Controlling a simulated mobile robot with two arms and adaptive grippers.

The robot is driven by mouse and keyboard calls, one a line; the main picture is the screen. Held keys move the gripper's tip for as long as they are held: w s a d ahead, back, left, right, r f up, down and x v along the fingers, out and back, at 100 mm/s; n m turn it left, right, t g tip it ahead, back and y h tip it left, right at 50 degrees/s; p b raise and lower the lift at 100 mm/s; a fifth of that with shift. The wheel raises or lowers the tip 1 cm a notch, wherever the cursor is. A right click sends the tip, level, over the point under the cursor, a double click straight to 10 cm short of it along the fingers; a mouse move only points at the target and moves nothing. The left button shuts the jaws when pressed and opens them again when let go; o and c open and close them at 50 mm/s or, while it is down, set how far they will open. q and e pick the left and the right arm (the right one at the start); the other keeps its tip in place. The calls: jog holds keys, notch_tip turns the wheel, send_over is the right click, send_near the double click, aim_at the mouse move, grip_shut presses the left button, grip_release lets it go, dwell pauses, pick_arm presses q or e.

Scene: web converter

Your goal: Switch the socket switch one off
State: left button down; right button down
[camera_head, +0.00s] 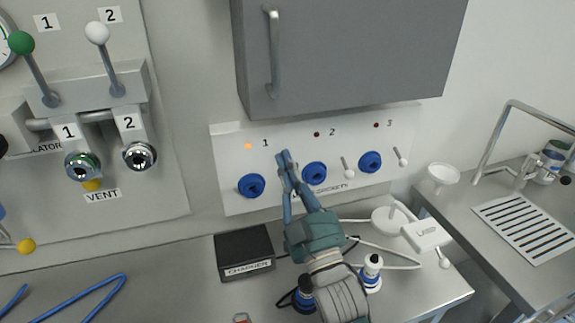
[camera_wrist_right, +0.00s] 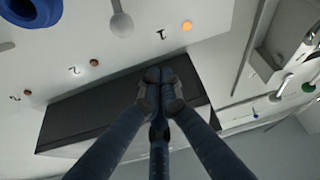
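The white socket panel (camera_head: 235,165) has a lit orange light (camera_head: 248,146) by label 1, also lit in the right wrist view (camera_wrist_right: 187,25). Switch one (camera_wrist_right: 122,22) is a white ball-ended lever in the wrist view, its ball toward the row of lights. In the head view my gripper hides it. My right gripper (camera_head: 284,157) is in front of the panel, between the blue sockets one (camera_head: 251,186) and two (camera_head: 315,173). In the wrist view its fingers (camera_wrist_right: 160,76) are together and empty, apart from the lever in the picture. Contact cannot be told. My left gripper is not in view.
Switches two (camera_head: 348,166) and three (camera_head: 400,156) point down; their lights (camera_head: 317,134) are dark. A grey cabinet (camera_head: 345,50) hangs above. A black charger box (camera_head: 244,252) stands on the counter below, near cables and a white device (camera_head: 427,234).

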jog(key=f, duration=0.1)
jog(key=w+f, duration=0.1)
jog(key=f, duration=0.1)
jog(key=shift+w+d+f+p, duration=0.1)
jog(key=shift+w+f+p, duration=0.15)
jog(key=shift+w+p, duration=0.15)
